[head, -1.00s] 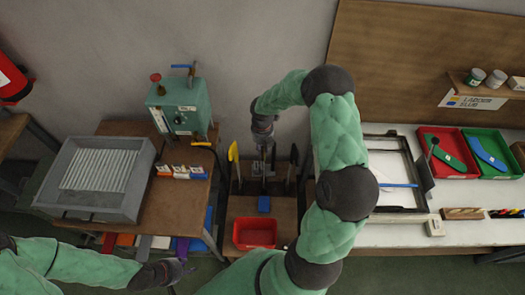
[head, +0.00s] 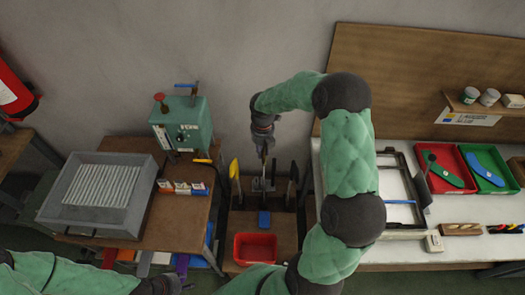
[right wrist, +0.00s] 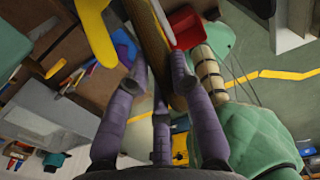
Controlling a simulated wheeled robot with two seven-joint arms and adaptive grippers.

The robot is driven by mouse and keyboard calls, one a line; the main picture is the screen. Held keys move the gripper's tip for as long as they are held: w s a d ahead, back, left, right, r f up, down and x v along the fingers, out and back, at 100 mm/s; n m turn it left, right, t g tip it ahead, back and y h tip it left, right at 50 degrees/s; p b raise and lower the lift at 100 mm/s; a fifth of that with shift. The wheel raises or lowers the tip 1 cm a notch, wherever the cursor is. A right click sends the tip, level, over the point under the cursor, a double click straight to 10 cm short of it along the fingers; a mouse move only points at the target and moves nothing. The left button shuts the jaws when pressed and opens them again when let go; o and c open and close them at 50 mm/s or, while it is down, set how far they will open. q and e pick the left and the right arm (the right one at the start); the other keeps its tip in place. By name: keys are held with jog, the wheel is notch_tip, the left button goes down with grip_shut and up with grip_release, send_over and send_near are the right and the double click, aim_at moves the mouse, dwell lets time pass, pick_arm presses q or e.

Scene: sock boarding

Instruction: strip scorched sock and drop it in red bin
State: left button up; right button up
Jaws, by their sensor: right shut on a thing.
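My right gripper (head: 265,150) is above the stand (head: 277,220) at the centre of the head view. In the right wrist view its purple fingers (right wrist: 160,95) are closed on a long brownish-yellow sock (right wrist: 152,40), which looks like the scorched one. The fingers partly hide it, and it is too small to make out well in the head view. The red bin (head: 255,248) stands in front of the stand's uprights; it also shows in the right wrist view (right wrist: 186,25). My left gripper (head: 165,285) is at the bottom edge, its fingers unclear.
A yellow form (head: 234,168) and a dark form (head: 293,172) stand upright on either side. A blue block (head: 264,218) lies behind the bin. The left table holds a grey tray (head: 58,205) and a green machine (head: 183,123). A white-topped bench (head: 400,250) is at right.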

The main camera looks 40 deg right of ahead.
jog(key=shift+r+p, duration=2.85)
jog(key=shift+r, duration=1.1)
